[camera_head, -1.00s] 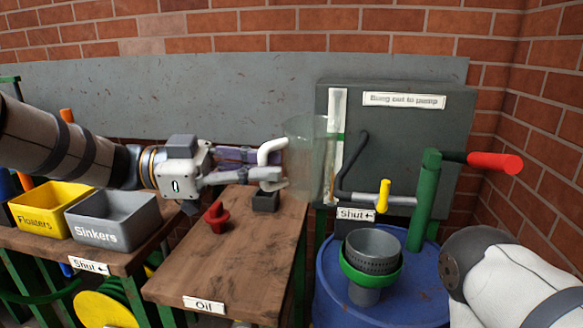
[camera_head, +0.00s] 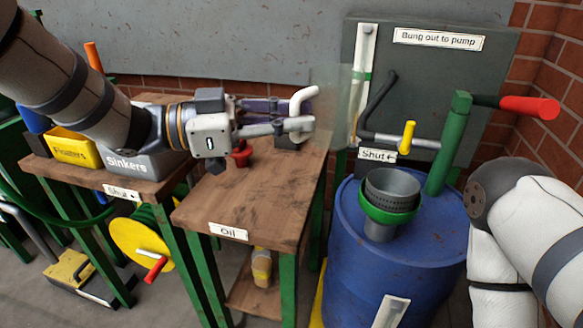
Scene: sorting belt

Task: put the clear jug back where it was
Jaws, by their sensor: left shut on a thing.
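The clear jug (camera_head: 340,104) is a faint see-through vessel with a white handle (camera_head: 301,99), at the right end of the wooden table in the head view. My left gripper (camera_head: 305,123) reaches in from the left and is shut on the jug's handle. The jug's body is in front of the grey panel, off the table's right edge; it looks upright. The gripper partly covers a small black block (camera_head: 289,141) on the table. My right arm shows at the right, but its gripper is out of view.
A red knob (camera_head: 241,153) stands behind my left arm on the table marked "Oil" (camera_head: 258,207). Yellow (camera_head: 76,150) and grey (camera_head: 138,164) bins are at left. A blue drum (camera_head: 350,230) with a funnel (camera_head: 392,190) and green post (camera_head: 453,140) stands at right. The table's front is clear.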

